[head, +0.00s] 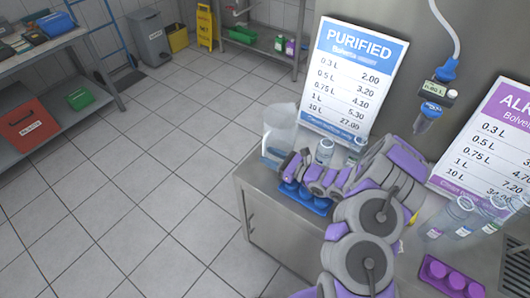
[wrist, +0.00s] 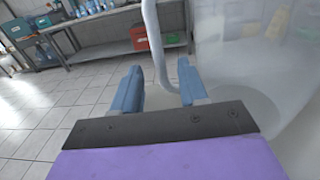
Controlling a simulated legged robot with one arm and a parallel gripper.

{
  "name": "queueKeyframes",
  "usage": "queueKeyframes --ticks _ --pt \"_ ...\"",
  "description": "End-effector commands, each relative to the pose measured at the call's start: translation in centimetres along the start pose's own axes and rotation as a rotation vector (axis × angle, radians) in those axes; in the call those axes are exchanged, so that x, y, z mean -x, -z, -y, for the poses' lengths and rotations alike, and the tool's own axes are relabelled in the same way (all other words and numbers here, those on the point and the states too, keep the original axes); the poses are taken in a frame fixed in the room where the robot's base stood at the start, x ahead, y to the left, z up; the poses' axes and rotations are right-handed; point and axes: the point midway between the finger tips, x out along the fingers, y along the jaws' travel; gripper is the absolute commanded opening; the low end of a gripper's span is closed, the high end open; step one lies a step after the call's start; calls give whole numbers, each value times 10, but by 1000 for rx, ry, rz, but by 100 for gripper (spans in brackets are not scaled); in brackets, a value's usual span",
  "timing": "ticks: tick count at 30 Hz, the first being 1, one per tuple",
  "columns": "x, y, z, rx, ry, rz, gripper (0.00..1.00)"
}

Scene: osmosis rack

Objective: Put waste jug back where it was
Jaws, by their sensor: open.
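The waste jug (head: 279,130) is a translucent whitish jug at the left end of the metal counter (head: 251,178), against the purified-water price board. It looks upright. My gripper (head: 290,166) is at the jug's lower front. In the wrist view the jug's cloudy body (wrist: 245,70) fills the right side, and its curved handle (wrist: 157,45) runs down between the two blue fingers of my gripper (wrist: 160,90). The fingers stand apart, with gaps beside the handle. Part of the jug's base is hidden behind my gripper in the head view.
Small bottles (head: 324,151) and a blue holder (head: 305,196) sit close to my arm on the counter. A purple holder (head: 450,279) and more bottles (head: 459,212) stand at right. A tap nozzle (head: 430,117) hangs above. The tiled floor (head: 150,170) at left is clear.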

Motion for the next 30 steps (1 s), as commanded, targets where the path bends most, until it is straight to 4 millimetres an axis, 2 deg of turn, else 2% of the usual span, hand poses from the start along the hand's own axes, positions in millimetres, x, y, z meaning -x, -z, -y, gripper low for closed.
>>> queueKeyframes --ticks 1,6,13,19,25,28,30 --pt "12 -2 2 -2 6 0 43" --pt "49 -2 3 -4 7 1 43" --pt "80 -1 1 0 3 -1 43" --pt "90 0 0 1 1 -2 43" --pt "88 -6 -2 11 -15 3 43" --pt "80 -24 -11 45 -62 15 43" --pt "72 -46 -22 90 -122 26 43"
